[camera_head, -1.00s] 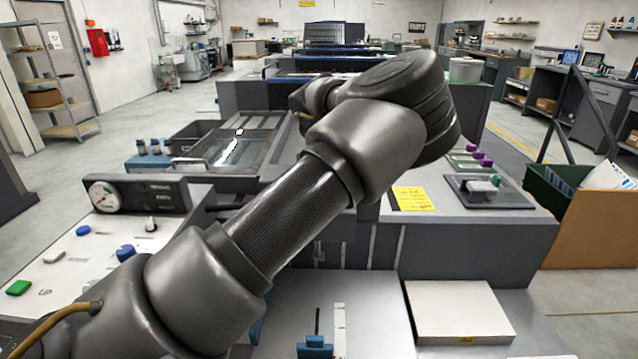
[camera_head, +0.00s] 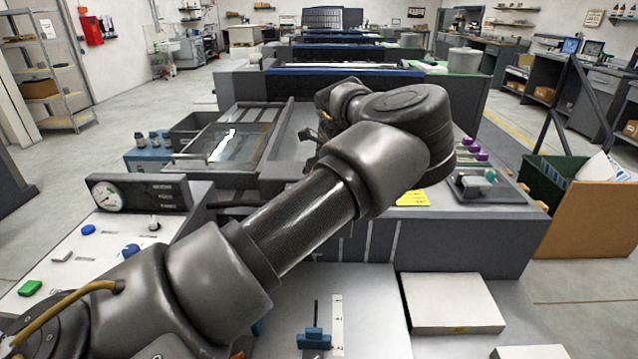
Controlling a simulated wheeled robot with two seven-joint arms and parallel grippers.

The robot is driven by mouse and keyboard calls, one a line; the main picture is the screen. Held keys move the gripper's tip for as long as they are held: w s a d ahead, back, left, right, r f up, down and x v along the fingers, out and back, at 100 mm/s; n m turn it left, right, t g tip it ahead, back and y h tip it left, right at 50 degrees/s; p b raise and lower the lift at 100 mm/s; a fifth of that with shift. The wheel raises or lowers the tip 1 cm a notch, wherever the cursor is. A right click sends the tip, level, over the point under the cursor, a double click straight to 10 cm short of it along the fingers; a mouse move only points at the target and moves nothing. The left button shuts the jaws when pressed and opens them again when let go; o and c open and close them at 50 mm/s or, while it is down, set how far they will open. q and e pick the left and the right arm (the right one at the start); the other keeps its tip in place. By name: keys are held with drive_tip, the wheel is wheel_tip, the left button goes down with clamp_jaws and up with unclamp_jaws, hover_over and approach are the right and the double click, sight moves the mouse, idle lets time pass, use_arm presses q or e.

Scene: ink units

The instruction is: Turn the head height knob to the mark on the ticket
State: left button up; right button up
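A yellow ticket (camera_head: 412,198) lies on the grey press deck, partly covered by my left arm; its writing is too small to read. I cannot tell which knob is the head height knob. Several purple-topped knobs (camera_head: 472,152) stand at the right of the deck, near a grey-and-green fitting on a dark plate (camera_head: 490,190). A blue slider or knob (camera_head: 314,338) sits beside a white scale strip (camera_head: 338,322) at the front. My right gripper is out of view.
A white panel with a gauge (camera_head: 107,196) and blue (camera_head: 88,230) and green (camera_head: 30,288) knobs is at the left. A pale block (camera_head: 453,303) lies at the front right. A glass-topped tray (camera_head: 225,148) stands behind my arm. A cardboard bin (camera_head: 590,215) stands far right.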

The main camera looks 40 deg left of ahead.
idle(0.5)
use_arm(q)
drive_tip(key=o, duration=1)
drive_tip(key=v, duration=1)
drive_tip(key=shift+d+r+b, duration=0.2)
drive_tip(key=shift+r+b, duration=0.1)
drive_tip(key=shift+b, duration=0.05)
drive_tip(key=shift+r, duration=0.1)
